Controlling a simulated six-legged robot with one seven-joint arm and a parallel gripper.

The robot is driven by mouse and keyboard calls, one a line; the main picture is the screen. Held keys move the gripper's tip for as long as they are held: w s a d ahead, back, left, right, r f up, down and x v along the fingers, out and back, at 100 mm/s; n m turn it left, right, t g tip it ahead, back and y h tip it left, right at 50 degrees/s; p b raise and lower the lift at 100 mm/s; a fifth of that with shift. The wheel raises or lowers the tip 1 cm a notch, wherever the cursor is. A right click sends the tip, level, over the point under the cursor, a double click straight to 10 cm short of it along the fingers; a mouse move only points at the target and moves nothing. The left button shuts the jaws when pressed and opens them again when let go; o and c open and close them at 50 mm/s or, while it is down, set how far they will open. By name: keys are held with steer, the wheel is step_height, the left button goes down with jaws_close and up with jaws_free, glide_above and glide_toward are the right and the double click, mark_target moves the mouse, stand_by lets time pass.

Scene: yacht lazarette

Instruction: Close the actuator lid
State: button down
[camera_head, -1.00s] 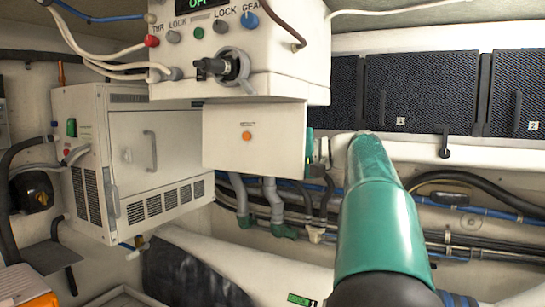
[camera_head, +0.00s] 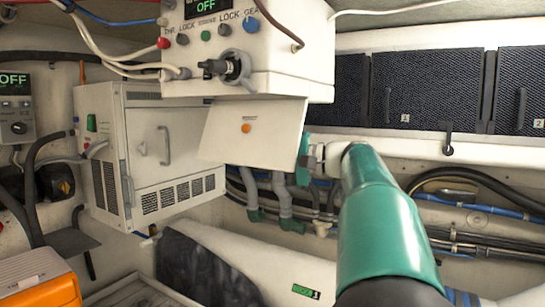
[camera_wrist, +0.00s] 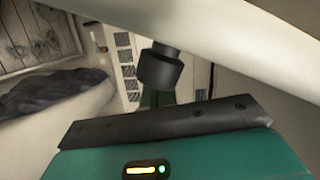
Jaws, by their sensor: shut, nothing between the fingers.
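The actuator lid, a white flat panel with an orange button (camera_head: 252,130), hangs below the white control box (camera_head: 235,75) in the head view. It is open, with its lower edge swung outward. My gripper (camera_head: 303,158) is at the lid's right edge, partly hidden behind it; I cannot tell whether they touch. The fingertips are hidden in the head view. In the wrist view, a large pale slanted surface, possibly the lid, crosses the top, above a dark cylinder and my teal gripper body.
A white vented cabinet (camera_head: 165,150) stands left of the lid. Pipes and hoses (camera_head: 282,200) run below it. Dark mesh panels (camera_head: 425,88) line the wall at right. An orange case (camera_head: 40,285) sits at the lower left. A knob (camera_head: 232,68) projects from the control box.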

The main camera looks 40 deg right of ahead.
mark_target(241, 146)
steer(key=s+a+r+m, duration=0.1)
steer(key=a+m, duration=0.1)
steer(key=m, duration=0.1)
steer(key=s+a+r+m+t, duration=0.1)
steer(key=a+m, duration=0.1)
steer(key=a, duration=0.1)
steer(key=s+a+r+m+t, duration=0.1)
steer(key=a+m, duration=0.2)
steer(key=shift+a+r+m, duration=0.1)
steer(key=shift+r+m, duration=0.2)
steer(key=shift+r, duration=0.05)
steer(key=shift+s+a+r+m+t, duration=0.15)
steer(key=shift+a+r+m, duration=0.25)
steer(key=shift+r+m, duration=0.25)
steer(key=shift+s+a+r+m+t, duration=0.1)
steer(key=shift+s+a+r+m, duration=0.1)
steer(key=shift+a+r+m, duration=0.35)
steer(key=shift+s+a+r+m+t, duration=0.15)
steer(key=shift+a+r+m, duration=0.15)
steer(key=shift+r+m, duration=0.45)
steer(key=shift+r, duration=0.1)
